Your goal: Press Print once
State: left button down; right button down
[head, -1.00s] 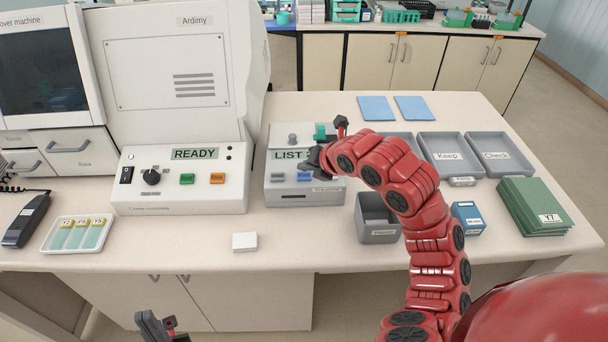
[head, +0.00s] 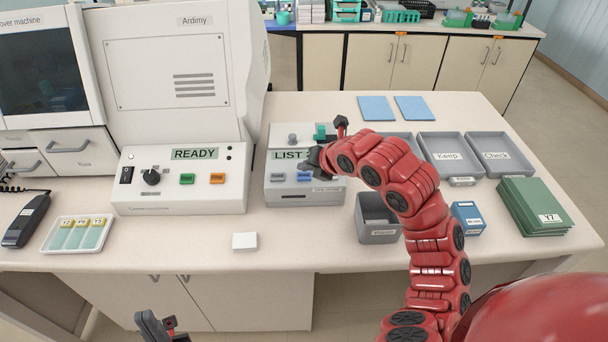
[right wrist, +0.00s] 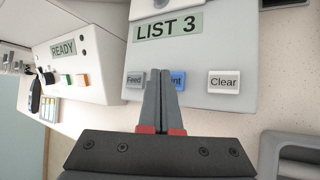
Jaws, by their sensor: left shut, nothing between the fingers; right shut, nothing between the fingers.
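The label printer (head: 280,198) is a grey box on the bench with a display reading LIST 3 (right wrist: 168,28). In the right wrist view its panel has a grey Feed button (right wrist: 134,80), a blue button (right wrist: 179,80) showing only "int", and a pale Clear button (right wrist: 223,82). My right gripper (right wrist: 160,72) is shut and empty, its fingertips over the panel between Feed and the blue button, covering part of the latter. I cannot tell whether they touch it. The blue button also shows in the head view (head: 304,178). My left gripper (head: 163,328) is shut and empty, low before the bench.
Left of the printer stands a white machine reading READY (head: 195,154). A white block (head: 245,241) lies in front. Right of my arm are grey trays labelled Keep (head: 447,172) and Check (head: 497,170), a blue box (head: 468,218) and green folders (head: 545,222).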

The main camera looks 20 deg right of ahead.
aim_at(306, 178)
jog(key=shift+f+b, duration=0.45)
jog(key=shift+b, duration=0.2)
jog(key=shift+f+b, duration=0.3)
jog(key=shift+b, duration=0.2)
dwell(0.4)
dwell(0.4)
jog(key=shift+r, duration=0.8)
jog(key=shift+r, duration=2.5)
